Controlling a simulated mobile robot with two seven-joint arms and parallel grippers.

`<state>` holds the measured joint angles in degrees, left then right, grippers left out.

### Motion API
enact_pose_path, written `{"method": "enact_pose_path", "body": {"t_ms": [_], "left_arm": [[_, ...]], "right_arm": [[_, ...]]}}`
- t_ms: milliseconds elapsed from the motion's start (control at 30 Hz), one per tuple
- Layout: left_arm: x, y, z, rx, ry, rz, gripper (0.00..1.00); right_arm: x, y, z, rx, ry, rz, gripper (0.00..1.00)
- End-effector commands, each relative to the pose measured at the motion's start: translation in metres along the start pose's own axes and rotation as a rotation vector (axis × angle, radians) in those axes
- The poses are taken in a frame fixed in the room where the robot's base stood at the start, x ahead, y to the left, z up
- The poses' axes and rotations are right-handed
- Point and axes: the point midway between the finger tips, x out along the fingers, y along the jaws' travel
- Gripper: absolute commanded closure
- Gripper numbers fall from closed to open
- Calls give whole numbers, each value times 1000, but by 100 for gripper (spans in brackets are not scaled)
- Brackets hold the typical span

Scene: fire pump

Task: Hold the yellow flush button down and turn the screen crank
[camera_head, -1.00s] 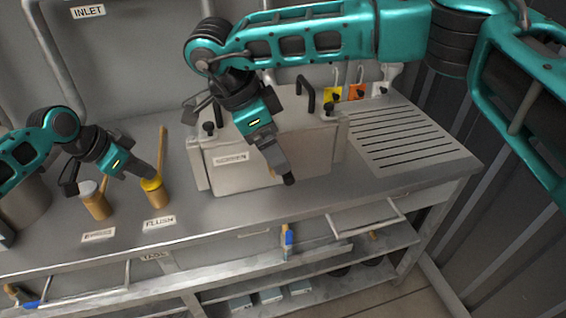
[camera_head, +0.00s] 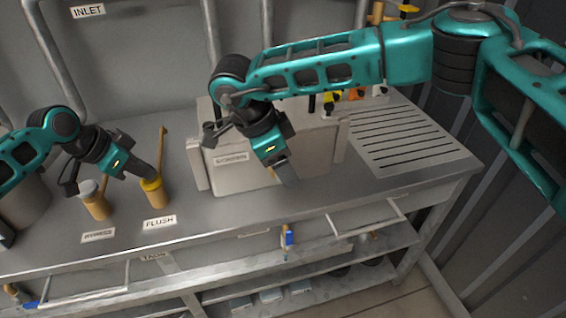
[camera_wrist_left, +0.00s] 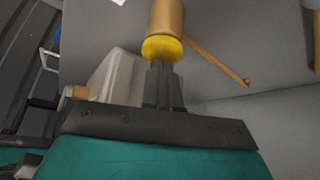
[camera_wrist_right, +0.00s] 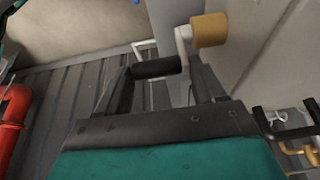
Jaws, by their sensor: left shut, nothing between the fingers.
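The yellow flush button (camera_head: 151,184) tops a tan post behind the FLUSH label (camera_head: 159,222). My left gripper (camera_head: 156,174) is shut and empty, its fingertips against the button's top as far as I can tell. The left wrist view shows the yellow button (camera_wrist_left: 162,48) at the fingertips; how far it is pressed is unclear. The screen crank has a tan hub (camera_wrist_right: 209,30), a pale arm and a black grip (camera_wrist_right: 156,67). My right gripper (camera_wrist_right: 163,72) is open, with the black grip between or just beyond its spread fingers. In the head view my right gripper (camera_head: 287,178) largely hides the crank.
The grey SCREEN box (camera_head: 235,175) stands on the metal bench. A grey-topped bypass post (camera_head: 94,200) stands left of the flush button. A tan stick (camera_head: 162,150) rises behind the button. A slotted drain area (camera_head: 405,140) lies to the right.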

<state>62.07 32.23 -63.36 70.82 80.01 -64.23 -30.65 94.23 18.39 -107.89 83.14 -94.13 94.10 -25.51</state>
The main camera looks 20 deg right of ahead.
Motion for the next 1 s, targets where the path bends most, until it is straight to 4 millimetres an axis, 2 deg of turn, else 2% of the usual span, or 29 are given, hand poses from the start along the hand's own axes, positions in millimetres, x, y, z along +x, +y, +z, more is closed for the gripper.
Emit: {"method": "enact_pose_path", "body": {"t_ms": [33,200,233,567,1000], "left_arm": [[2,0,2,-1,-4,0,100],[2,0,2,-1,-4,-1,100],[2,0,2,-1,-4,-1,100],[2,0,3,-1,-5,-1,100],[2,0,3,-2,-6,-1,100]], "right_arm": [[0,3,1,-5,1,10,47],[0,4,1,-7,2,13,63],[1,4,1,-8,2,14,63],[4,6,-3,-10,-57,21,64],[19,7,-24,-5,-403,29,64]]}}
